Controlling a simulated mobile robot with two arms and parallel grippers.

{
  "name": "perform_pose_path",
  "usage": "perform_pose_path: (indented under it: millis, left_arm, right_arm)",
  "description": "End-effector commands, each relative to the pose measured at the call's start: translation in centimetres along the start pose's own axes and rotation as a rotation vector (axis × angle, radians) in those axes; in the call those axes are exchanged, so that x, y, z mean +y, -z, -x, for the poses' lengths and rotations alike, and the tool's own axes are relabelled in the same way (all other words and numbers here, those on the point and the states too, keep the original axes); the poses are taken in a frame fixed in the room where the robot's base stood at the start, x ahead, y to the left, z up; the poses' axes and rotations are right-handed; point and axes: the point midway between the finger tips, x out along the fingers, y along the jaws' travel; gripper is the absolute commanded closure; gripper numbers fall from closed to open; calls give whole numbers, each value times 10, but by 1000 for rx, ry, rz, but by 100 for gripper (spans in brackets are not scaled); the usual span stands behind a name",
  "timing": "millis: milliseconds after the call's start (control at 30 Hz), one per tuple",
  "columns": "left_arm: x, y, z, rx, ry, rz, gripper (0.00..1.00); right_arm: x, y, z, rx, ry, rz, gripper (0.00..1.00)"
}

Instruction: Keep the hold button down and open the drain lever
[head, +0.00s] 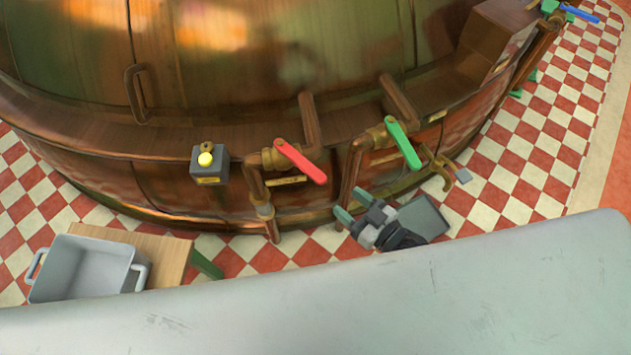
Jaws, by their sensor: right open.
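The hold button, a yellow knob (205,159), sits on a small dark grey box (210,178) on the kettle's lower rim, left of the levers. Nothing touches it. A red lever (301,162) and a green lever (403,143) sit on brass valves on copper pipes to its right. The labels are too small to read, so I cannot tell which is the drain lever. My right gripper (352,206) is open and empty, below and between the red and green levers, apart from both. My left gripper is not in view.
The big copper kettle (235,70) fills the back, with a handle (135,94) on its side. A grey pot (88,268) stands on a wooden stool (168,250) at lower left. A blue lever (580,12) is at the far top right. Checkered floor (515,175) is clear at right.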

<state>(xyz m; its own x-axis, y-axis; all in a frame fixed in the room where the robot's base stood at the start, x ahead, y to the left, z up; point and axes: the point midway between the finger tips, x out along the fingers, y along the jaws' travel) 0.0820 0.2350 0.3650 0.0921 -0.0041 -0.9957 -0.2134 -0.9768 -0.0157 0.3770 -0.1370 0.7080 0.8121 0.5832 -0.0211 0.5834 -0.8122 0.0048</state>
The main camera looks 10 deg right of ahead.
Motion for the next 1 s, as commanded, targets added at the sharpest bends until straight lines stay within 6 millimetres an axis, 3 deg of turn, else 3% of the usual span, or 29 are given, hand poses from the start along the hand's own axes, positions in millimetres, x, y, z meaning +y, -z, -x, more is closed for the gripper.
perform_pose_path:
  millis: [167,633,800,1000]
  left_arm:
    - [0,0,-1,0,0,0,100]
    - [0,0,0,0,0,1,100]
    - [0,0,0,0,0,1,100]
    - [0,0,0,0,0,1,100]
  right_arm:
    - [-3,8,-11,27,8,-6,45]
    - [-3,9,-93,23,8,-4,45]
    - [-4,8,-106,22,8,-5,45]
    - [-4,8,-109,21,8,-5,45]
